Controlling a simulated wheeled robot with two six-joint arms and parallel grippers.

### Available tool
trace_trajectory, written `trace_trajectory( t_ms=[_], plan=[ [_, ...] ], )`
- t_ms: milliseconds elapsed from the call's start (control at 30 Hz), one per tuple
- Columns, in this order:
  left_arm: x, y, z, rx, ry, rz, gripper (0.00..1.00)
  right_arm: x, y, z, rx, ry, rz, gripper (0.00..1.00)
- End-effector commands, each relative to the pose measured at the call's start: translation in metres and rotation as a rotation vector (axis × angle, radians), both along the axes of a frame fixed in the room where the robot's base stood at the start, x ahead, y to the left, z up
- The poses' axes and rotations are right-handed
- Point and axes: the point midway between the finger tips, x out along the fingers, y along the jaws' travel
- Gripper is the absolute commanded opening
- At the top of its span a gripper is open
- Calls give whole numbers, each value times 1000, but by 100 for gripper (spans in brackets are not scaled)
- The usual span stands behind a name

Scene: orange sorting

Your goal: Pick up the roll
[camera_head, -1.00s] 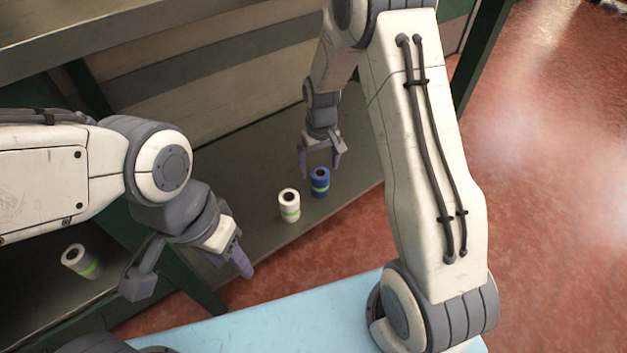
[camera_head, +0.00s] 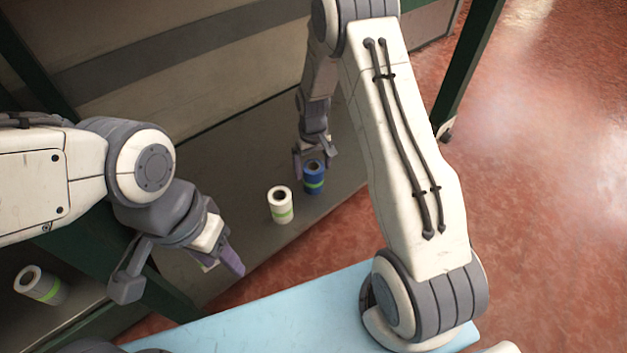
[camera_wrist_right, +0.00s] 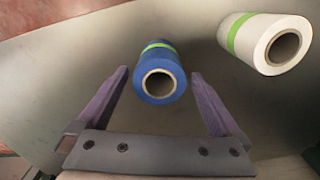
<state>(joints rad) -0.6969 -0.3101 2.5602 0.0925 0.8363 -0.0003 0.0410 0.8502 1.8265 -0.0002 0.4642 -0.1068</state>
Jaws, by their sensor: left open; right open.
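A blue roll with a green band (camera_head: 314,182) stands upright on the lower shelf in the head view. It also shows in the right wrist view (camera_wrist_right: 160,80), between and just ahead of the fingertips. A white roll with a green band (camera_head: 281,207) stands to its left, and shows at the upper right of the right wrist view (camera_wrist_right: 268,42). Another white roll (camera_head: 42,287) is at the far left. My right gripper (camera_head: 313,163) is open at the blue roll, its fingers on either side with no visible grip. My left gripper (camera_head: 222,262) is open and empty, in front of the shelf.
The grey shelf (camera_head: 235,232) has bare room around the rolls. Dark green posts (camera_head: 465,70) frame it, one between the far-left roll and the others. A light blue surface (camera_head: 270,318) lies in front, over the red floor (camera_head: 540,220).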

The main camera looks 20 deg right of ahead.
Motion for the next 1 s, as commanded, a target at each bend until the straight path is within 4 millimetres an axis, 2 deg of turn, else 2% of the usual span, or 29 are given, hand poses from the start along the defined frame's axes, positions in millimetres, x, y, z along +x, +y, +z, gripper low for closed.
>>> trace_trajectory(
  t_ms=[300,567,667,700,800,1000],
  plan=[
    [0,0,-33,0,0,0,50,-1,-2,-47,0,1,-3,100],
    [0,0,-32,0,0,0,50,-1,-2,-48,0,0,-4,100],
    [0,0,-32,0,0,0,50,-1,-2,-48,0,0,-4,66],
    [0,0,-32,0,0,0,50,-1,-2,-48,0,0,-4,50],
    [0,0,-32,0,0,0,50,-1,-2,-48,0,0,-4,14],
    [0,0,-31,0,0,0,50,-1,-2,-47,0,0,-4,14]
  ],
)
